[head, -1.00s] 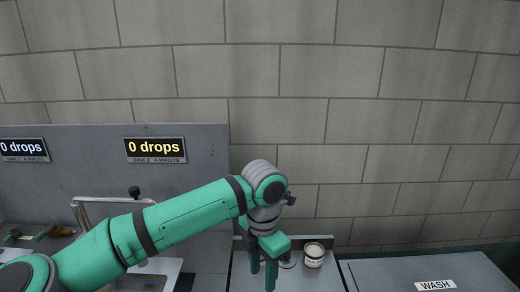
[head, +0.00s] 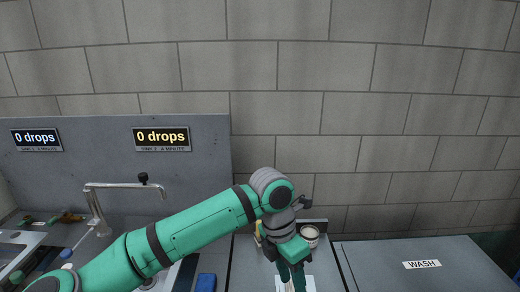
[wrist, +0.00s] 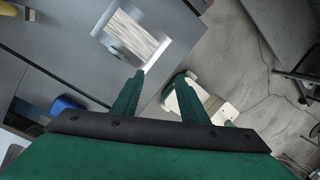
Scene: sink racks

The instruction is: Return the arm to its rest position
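My green arm reaches from the lower left of the head view across the sink area. My gripper (head: 291,274) points down in front of the counter section right of the sink. In the wrist view its two green fingers (wrist: 161,78) are spread apart with nothing between them. They hang above the counter's front edge, with the floor beyond. The lower ends of the fingers reach near the bottom of the head view.
A small pale-topped jar (head: 310,236) stands behind my gripper by the wall. A faucet (head: 125,186) rises at the left, and a blue block (head: 206,283) lies below my forearm. The grey surface labelled WASH (head: 422,264) on the right is clear.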

